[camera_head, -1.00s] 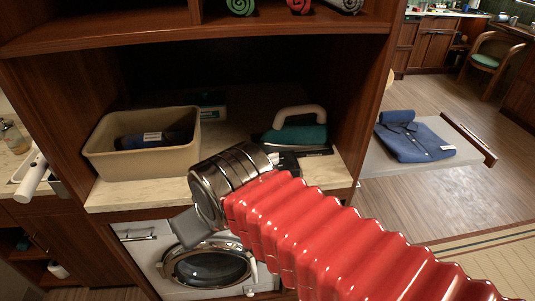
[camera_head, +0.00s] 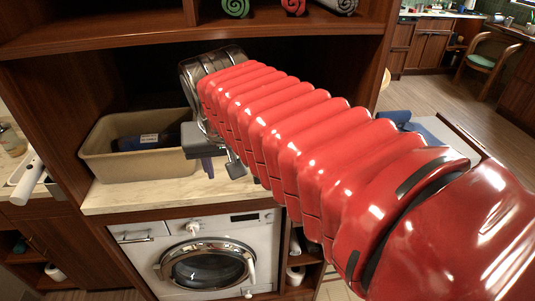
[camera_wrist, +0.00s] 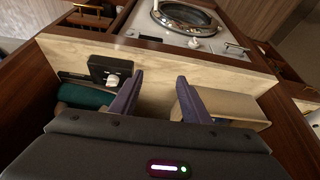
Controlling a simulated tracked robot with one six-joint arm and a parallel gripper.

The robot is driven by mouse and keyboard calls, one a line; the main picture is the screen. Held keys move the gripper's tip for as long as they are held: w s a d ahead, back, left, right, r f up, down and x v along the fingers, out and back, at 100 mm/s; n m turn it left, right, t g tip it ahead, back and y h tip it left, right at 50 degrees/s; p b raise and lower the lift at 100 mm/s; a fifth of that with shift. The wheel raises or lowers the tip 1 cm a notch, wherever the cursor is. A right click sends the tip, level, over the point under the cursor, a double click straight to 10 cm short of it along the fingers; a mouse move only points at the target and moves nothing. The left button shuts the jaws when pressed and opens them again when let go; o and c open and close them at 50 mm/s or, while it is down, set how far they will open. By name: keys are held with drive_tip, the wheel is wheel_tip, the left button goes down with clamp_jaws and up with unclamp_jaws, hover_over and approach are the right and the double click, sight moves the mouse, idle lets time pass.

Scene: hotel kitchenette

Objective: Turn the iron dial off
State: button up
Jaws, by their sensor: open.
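My gripper (camera_wrist: 160,86) is open and empty, pointing down over the pale counter (camera_wrist: 178,62), with its two purple-grey fingers apart. It shows in the head view too (camera_head: 220,166), below the dark wrist. The iron's teal body (camera_wrist: 84,97) is at the left of the wrist view. A white dial (camera_wrist: 112,80) sits on a black block (camera_wrist: 104,66) beside it, left of my fingers and apart from them. The dial's exact setting is too small to read. In the head view my red arm hides the iron and dial.
A beige bin (camera_head: 98,161) with a dark blue item (camera_head: 142,141) inside stands left on the counter; its side (camera_wrist: 240,104) is close to my right finger in the wrist view. A washing machine (camera_head: 133,252) is below. Wooden shelves enclose the niche.

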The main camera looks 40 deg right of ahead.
drive_tip(key=w+d+r+m+g+h, duration=0.1)
drive_tip(key=d+r+m, duration=0.3)
drive_tip(key=d, duration=0.7)
drive_tip(key=shift+w+d+m+g, duration=0.35)
drive_tip(key=shift+m+g, duration=0.15)
drive_tip(key=shift+m, duration=0.2)
drive_tip(key=shift+h, duration=0.3)
drive_tip(key=x, duration=1.3)
drive_tip(key=shift+w+f, duration=0.2)
drive_tip(key=shift+f, duration=0.15)
drive_tip(key=shift+c, duration=0.6)
drive_tip(key=c, duration=0.9)
